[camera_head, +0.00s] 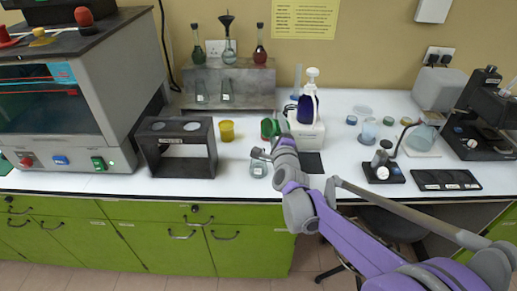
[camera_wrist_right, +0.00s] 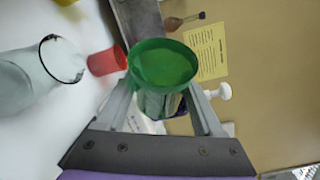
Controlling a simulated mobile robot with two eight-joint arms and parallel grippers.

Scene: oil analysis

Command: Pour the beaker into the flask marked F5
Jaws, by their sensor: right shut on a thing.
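My right gripper (camera_head: 277,129) is shut on a green beaker (camera_head: 268,128), held above the white bench. In the right wrist view the beaker (camera_wrist_right: 163,65) sits between the two fingers (camera_wrist_right: 160,108), and green shows in its wide mouth. A clear glass flask (camera_head: 258,169) stands on the bench near its front edge, just below the gripper. A clear glass vessel with a dark rim (camera_wrist_right: 40,75) shows at the left of the right wrist view, apart from the beaker. I cannot read an F5 mark on any flask. My left gripper is not in view.
A red cup (camera_wrist_right: 107,60) is beside the beaker in the right wrist view. A yellow cup (camera_head: 227,131) and black rack (camera_head: 181,170) stand left of the flask. A pump bottle (camera_head: 309,103) is behind the arm. Several flasks stand on the back shelf (camera_head: 238,99).

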